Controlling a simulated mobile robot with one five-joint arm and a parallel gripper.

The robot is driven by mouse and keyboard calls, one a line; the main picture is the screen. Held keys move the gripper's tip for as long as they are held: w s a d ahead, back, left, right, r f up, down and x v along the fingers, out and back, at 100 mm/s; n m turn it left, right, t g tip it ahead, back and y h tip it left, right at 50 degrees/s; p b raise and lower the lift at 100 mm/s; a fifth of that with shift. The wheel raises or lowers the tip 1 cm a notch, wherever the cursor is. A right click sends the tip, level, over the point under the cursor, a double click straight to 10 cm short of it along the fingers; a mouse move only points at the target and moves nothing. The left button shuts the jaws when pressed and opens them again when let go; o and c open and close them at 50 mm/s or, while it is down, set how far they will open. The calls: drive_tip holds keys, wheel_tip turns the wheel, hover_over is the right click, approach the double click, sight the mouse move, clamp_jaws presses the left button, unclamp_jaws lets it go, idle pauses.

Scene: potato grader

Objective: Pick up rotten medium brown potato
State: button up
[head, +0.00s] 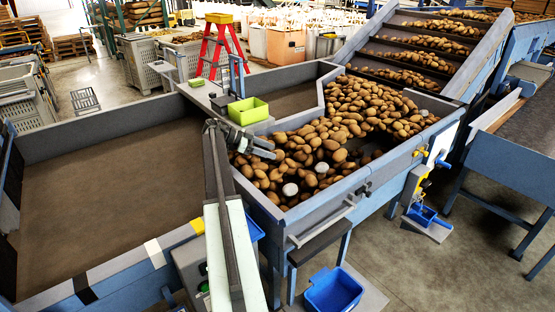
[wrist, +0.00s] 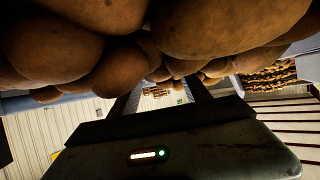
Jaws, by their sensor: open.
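Many brown potatoes (head: 335,150) lie heaped in the grader's hopper, right of centre in the head view. I cannot tell which one is the rotten medium brown potato. My gripper (head: 264,149) is at the left edge of the heap, close to the potatoes, and is open. In the wrist view my gripper's two dark fingers (wrist: 161,93) stand apart with no potato between them. Several large, dark, shaded potatoes (wrist: 225,25) fill the top of that view, very near the fingers. Whether a finger touches one cannot be told.
Pale round lumps (head: 290,189) lie among the potatoes. A green bin (head: 248,111) stands on the ledge behind my gripper. The hopper's grey front wall (head: 325,197) bounds the heap. A wide, empty brown belt (head: 110,190) lies left. A blue crate (head: 333,291) sits below the front.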

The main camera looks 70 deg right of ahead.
sight(277, 151)
drive_tip(key=x, duration=0.1)
drive_tip(key=b+x, duration=0.1)
drive_tip(key=x, duration=0.1)
drive_tip(key=shift+s+f, duration=0.1)
drive_tip(key=shift+f, duration=0.25)
drive_tip(key=shift+s+d, duration=0.15)
drive_tip(key=shift+s, duration=0.1)
drive_tip(key=shift+r, duration=0.1)
drive_tip(key=c, duration=1.2)
drive_tip(key=shift+o, duration=0.2)
wheel_tip(277, 151, up, 10)
drive_tip(key=p, duration=1)
drive_tip(key=shift+r, duration=0.15)
